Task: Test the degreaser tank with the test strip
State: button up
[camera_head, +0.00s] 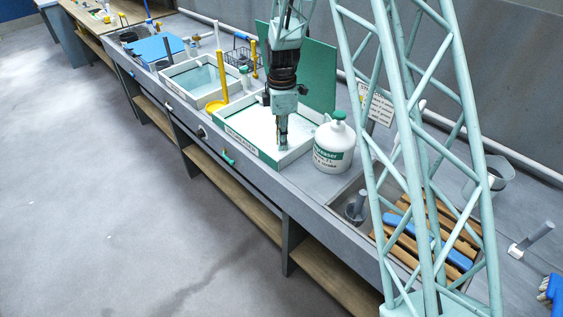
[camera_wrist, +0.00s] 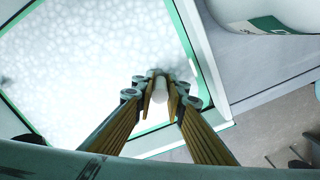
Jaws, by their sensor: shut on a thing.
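The degreaser tank (camera_head: 236,143) is a white, green-edged tray with a label on its front, filled with white, foamy-looking liquid. Its green and white rim also shows in the wrist view (camera_wrist: 188,42). My gripper (camera_head: 282,145) points down over the right part of the tank. In the wrist view my gripper (camera_wrist: 160,92) is shut on a pale, rod-shaped thing (camera_wrist: 160,88) near the tank's corner. I cannot tell for sure that this is the test strip, nor whether its lower end touches the liquid.
A white degreaser jug (camera_head: 332,158) stands just right of the tank. A green lid-like panel (camera_head: 312,75) stands upright behind it. To the left is a second tank (camera_head: 168,74) with clear liquid and a yellow tool (camera_head: 219,75). A sink with wooden slats (camera_head: 440,215) lies at right.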

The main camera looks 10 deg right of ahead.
notch_tip(320, 180, up, 18)
jog(key=p, duration=0.9)
dwell(1.5)
dwell(1.7)
notch_tip(320, 180, down, 11)
jog(key=d+m+b, duration=0.2)
jog(key=m+b, duration=0.2)
jog(key=m, duration=1.3)
jog(key=shift+s+d+r+b, duration=0.15)
jog(key=shift+s+d+b, duration=0.15)
jog(key=shift+b, duration=0.05)
